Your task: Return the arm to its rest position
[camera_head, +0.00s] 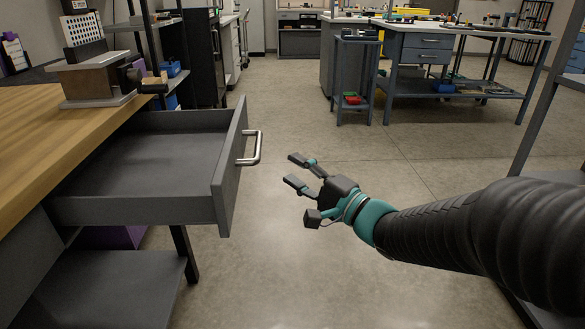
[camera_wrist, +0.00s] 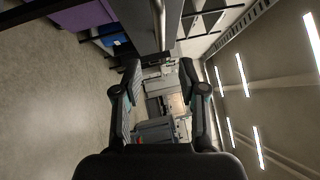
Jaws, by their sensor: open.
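My gripper (camera_head: 296,172) is open and empty in the head view. It is held over bare floor, right of the open drawer and apart from its handle. My arm reaches in from the right edge. In the wrist view my gripper (camera_wrist: 158,75) shows both fingers spread with nothing between them. The grey drawer (camera_head: 130,208) is pulled out from under the wooden workbench and looks empty. Its metal handle (camera_head: 257,148) is on the front panel, left of my fingers. The handle also shows in the wrist view (camera_wrist: 159,22), above the fingers.
The wooden workbench (camera_head: 40,125) at left carries a vise (camera_head: 95,80). A shelf post (camera_head: 535,100) stands at the right. A small cart (camera_head: 355,85) and a blue-grey bench (camera_head: 420,50) stand at the back. The floor (camera_head: 300,260) around my gripper is clear.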

